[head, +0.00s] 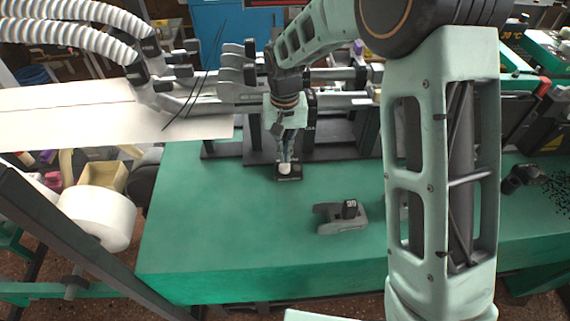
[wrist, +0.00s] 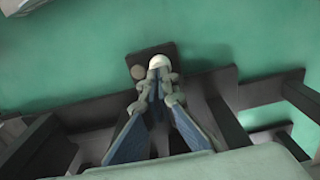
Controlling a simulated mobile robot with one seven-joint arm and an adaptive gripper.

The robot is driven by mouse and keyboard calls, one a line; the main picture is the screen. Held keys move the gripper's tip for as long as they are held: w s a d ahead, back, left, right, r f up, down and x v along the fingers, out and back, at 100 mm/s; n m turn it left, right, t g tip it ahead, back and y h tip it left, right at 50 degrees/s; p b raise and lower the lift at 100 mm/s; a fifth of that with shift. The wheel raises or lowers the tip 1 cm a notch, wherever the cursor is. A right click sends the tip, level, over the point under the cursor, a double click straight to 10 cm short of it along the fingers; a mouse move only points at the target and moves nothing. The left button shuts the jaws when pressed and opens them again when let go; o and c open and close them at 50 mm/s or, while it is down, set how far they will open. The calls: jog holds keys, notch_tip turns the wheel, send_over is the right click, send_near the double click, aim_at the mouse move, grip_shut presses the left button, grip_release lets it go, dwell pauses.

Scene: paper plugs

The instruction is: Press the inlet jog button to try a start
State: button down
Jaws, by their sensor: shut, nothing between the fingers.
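A small black button box (head: 290,178) sits on the green machine top, at the front edge of a dark metal bracket. A white domed button (head: 285,168) is on it; in the wrist view the white button (wrist: 160,61) has a duller grey-brown round button (wrist: 138,72) to its left. Which one is the inlet jog cannot be read. My gripper (head: 286,158) points down at the box with its fingers shut and empty. In the wrist view my gripper's tips (wrist: 160,77) are right at the white button and overlap its lower edge; whether they touch it I cannot tell.
A grey clamp-like part with a black block (head: 342,216) lies on the green top (head: 230,240) to the right. Metal rails and dark brackets (head: 230,152) stand behind the box. White paper (head: 90,112), ribbed hoses (head: 70,33) and a white roll (head: 98,217) are at left.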

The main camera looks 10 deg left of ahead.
aim_at(285, 165)
jog(key=shift+f, duration=0.1)
jog(key=shift+f+b, duration=0.9)
jog(key=shift+f, duration=0.35)
dwell(0.5)
jog(key=shift+r+p, duration=0.95)
jog(key=shift+r, duration=0.4)
jog(key=shift+r, duration=0.1)
jog(key=shift+r+p, duration=1.05)
jog(key=shift+r, duration=0.4)
